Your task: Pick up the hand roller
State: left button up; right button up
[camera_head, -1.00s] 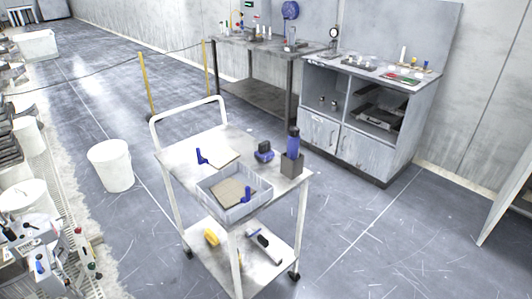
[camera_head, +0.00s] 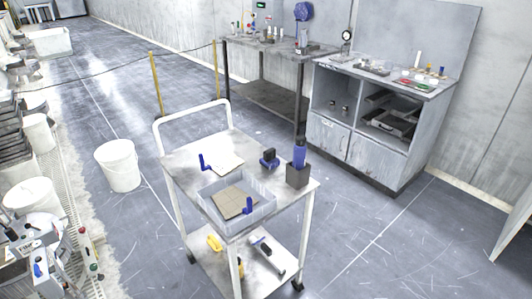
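A long tool with a dark and pale body (camera_head: 267,254) lies on the lower shelf (camera_head: 245,284) of the white cart. It may be the hand roller, but it is too small to tell for sure. A yellow object (camera_head: 215,242) lies on the same shelf to its left. Neither of my grippers is in view.
The cart's top (camera_head: 185,165) carries a grey tray (camera_head: 232,226) with a tan pad and a blue-handled piece, another blue-handled piece, a blue-black item (camera_head: 268,158) and a dark box (camera_head: 298,174) holding a blue bottle. A white bucket (camera_head: 120,168) stands left. Floor right of the cart is clear.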

aim_at(269, 160)
jog(key=i+l+u, duration=0.15)
jog(key=i+l, duration=0.15)
jog(key=i+l+u, duration=0.15)
jog(key=i+l, duration=0.2)
jog(key=i+l+u, duration=0.15)
jog(key=i+l, duration=0.15)
jog(key=i+l+u, duration=0.2)
jog(key=l, duration=0.35)
jog(key=i+l+u, duration=0.15)
jog(key=i+l, duration=0.15)
jog(key=l, duration=0.15)
